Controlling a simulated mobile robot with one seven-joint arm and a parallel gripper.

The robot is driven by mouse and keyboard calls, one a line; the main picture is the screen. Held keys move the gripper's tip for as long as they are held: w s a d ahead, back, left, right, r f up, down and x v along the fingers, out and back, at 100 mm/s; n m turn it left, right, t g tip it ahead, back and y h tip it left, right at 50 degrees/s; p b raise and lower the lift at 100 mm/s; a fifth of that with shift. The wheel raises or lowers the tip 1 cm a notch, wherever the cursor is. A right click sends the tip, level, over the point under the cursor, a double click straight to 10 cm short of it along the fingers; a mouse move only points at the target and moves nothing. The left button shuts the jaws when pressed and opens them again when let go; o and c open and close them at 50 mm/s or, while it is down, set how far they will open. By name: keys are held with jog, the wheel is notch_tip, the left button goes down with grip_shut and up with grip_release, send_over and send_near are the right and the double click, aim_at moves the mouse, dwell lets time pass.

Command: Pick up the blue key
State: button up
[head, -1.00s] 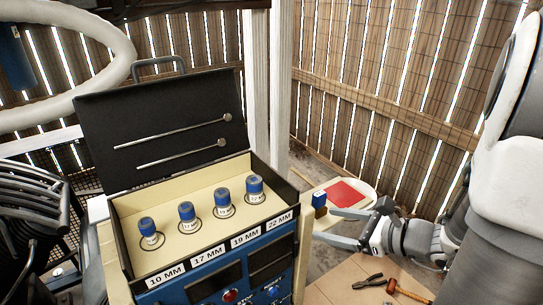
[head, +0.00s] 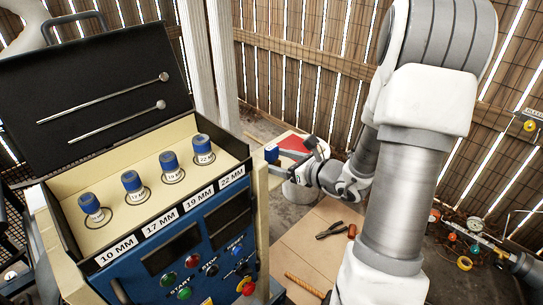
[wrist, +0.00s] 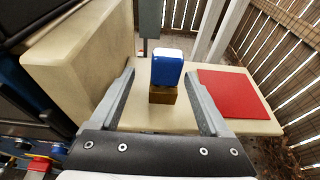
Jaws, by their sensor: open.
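The blue key (wrist: 167,68) appears as a blue block with a white top. It stands upright on a small brown wooden block (wrist: 163,95) on a cream surface (wrist: 147,118). My gripper (wrist: 160,78) is open, with one finger on each side of the blue key and wooden block; a gap shows at each side. In the head view the blue key (head: 271,153) is a small blue patch by my gripper (head: 284,162), and much of the block is hidden there.
A red square (wrist: 233,95) lies on the surface right of the blue key. A cream box side (wrist: 85,60) stands close on the left. In the head view, an open case (head: 150,210) holds several blue-capped sockets; pliers (head: 330,230) lie on the floor.

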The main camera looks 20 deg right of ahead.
jog(key=x, duration=0.5)
jog(key=shift+w+d+r+b, duration=0.1)
jog(key=shift+w+d+b, duration=0.05)
jog(key=shift+w+b, duration=0.25)
jog(key=shift+c, duration=0.2)
grip_shut()
